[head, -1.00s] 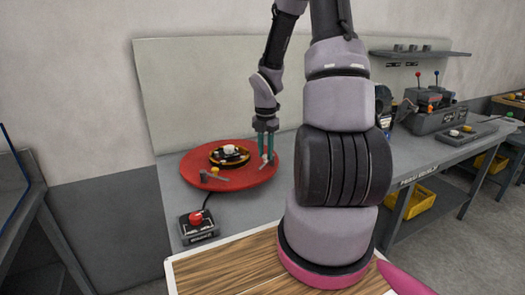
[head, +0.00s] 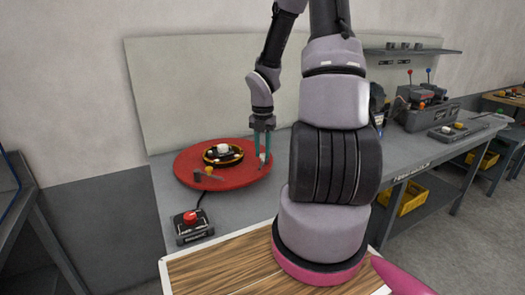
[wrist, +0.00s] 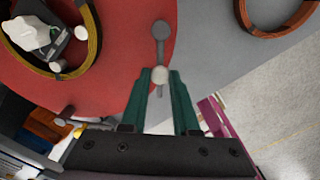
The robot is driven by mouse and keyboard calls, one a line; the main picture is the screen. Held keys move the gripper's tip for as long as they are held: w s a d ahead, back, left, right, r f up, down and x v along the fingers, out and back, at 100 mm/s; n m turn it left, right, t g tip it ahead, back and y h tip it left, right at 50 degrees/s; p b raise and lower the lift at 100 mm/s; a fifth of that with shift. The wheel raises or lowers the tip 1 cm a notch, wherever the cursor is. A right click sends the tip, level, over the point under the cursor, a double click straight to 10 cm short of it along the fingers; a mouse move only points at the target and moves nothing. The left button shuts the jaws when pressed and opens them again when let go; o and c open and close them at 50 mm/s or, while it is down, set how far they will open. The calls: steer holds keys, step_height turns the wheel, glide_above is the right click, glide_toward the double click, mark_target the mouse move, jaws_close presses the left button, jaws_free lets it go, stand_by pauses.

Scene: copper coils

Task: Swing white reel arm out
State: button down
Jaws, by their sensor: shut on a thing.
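The white reel arm is a short grey bar with a pale round knob (wrist: 160,74) and a dark round pivot (wrist: 161,29). It lies at the right rim of the red turntable (head: 190,177), and its knob end is at the rim's edge in the wrist view. My gripper (wrist: 160,72) is shut on the knob, with one green finger on each side. In the head view my gripper (head: 263,163) reaches down at the turntable's right edge, and its fingers partly hide the arm. A second arm with a yellow knob (head: 209,170) lies at the turntable's front left.
A coil ring with a white piece (head: 223,149) sits on the turntable. A red button box (head: 191,226) stands at the bench's front. Another copper ring (wrist: 282,30) lies right of the turntable in the wrist view. A grey machine (head: 425,108) stands further right.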

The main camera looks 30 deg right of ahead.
steer(key=c, duration=0.7)
jaws_free()
steer(key=shift+o, duration=0.2)
step_height(320, 180, up, 11)
steer(key=shift+f, duration=0.1)
